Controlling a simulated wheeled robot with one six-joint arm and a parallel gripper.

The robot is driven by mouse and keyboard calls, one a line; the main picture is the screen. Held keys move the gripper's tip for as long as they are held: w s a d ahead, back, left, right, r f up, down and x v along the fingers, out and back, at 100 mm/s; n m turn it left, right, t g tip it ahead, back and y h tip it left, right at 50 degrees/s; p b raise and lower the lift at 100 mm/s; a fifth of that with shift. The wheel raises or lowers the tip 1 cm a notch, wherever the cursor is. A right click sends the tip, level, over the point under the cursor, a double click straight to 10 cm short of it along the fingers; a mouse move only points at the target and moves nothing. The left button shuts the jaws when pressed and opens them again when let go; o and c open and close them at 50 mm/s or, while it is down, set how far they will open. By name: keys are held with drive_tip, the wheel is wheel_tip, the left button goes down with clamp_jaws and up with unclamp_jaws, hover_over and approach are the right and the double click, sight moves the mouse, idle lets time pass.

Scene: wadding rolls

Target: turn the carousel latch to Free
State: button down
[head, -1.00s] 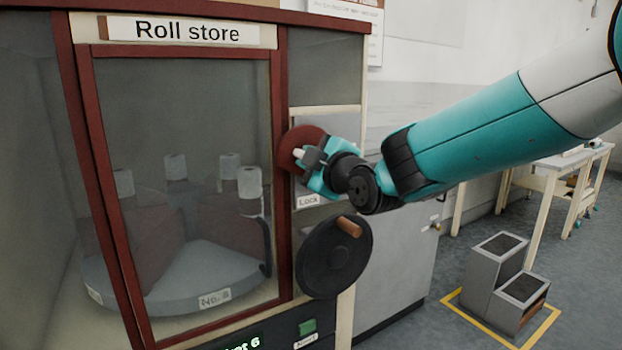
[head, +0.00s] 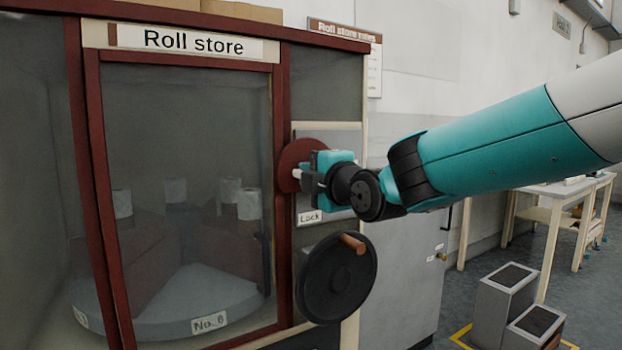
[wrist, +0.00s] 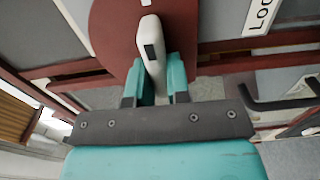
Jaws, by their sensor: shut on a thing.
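The carousel latch is a pale lever on a round dark red disc (head: 289,160), on the right side of the Roll store cabinet. In the wrist view the latch lever (wrist: 151,36) stands out from the red disc (wrist: 113,38) and runs between my fingers. My gripper (head: 308,176) is shut on the lever; its teal fingers (wrist: 157,78) sit on either side of it. A "Lock" label (head: 310,217) is just below the disc, and it shows at upper right in the wrist view (wrist: 262,15). Any "Free" label is not visible.
A black handwheel (head: 335,280) with a wooden knob (head: 353,243) sits just below the latch. Behind the glass door stands a carousel (head: 180,300) with several white rolls (head: 249,204). Grey steps (head: 500,300) and a table (head: 560,190) are at the right.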

idle(0.3)
drive_tip(key=c, duration=1.1)
unclamp_jaws()
drive_tip(key=b+v, duration=0.1)
drive_tip(key=v, duration=1.6)
drive_tip(key=shift+s+d+b, duration=0.15)
drive_tip(key=shift+s+b, duration=0.1)
drive_tip(key=shift+b, duration=0.05)
